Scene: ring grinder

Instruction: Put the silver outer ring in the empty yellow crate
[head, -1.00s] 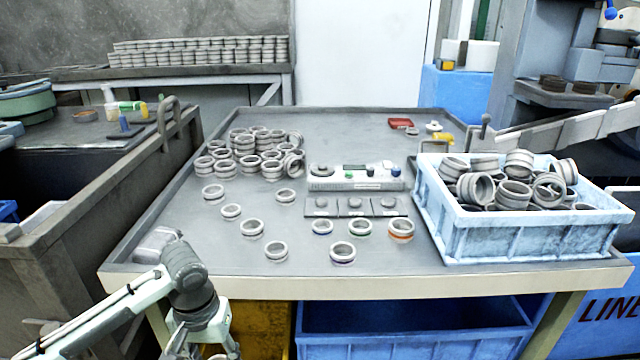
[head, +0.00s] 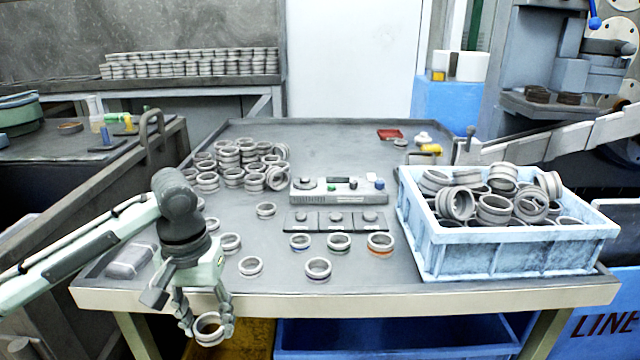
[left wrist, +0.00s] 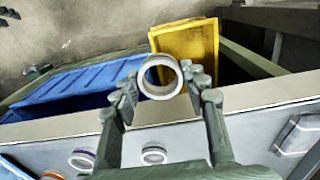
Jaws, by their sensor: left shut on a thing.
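My left gripper (head: 203,312) is shut on a silver ring (head: 208,329), holding it in the air just in front of the table's front edge. The held ring also shows between the fingers in the left wrist view (left wrist: 160,77). The yellow crate (head: 252,338) is low under the table front, mostly cut off and partly behind the table edge. In the left wrist view the yellow crate (left wrist: 204,43) lies beyond the ring, which overlaps its near corner; no contents show in its visible part. My right gripper is not in view.
A blue crate (head: 400,337) stands beside the yellow one under the table. The table (head: 390,290) carries loose rings, stacked rings (head: 235,160), a gauge (head: 338,189) and a light blue crate (head: 510,258) full of rings. The table's front edge is close to my left gripper.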

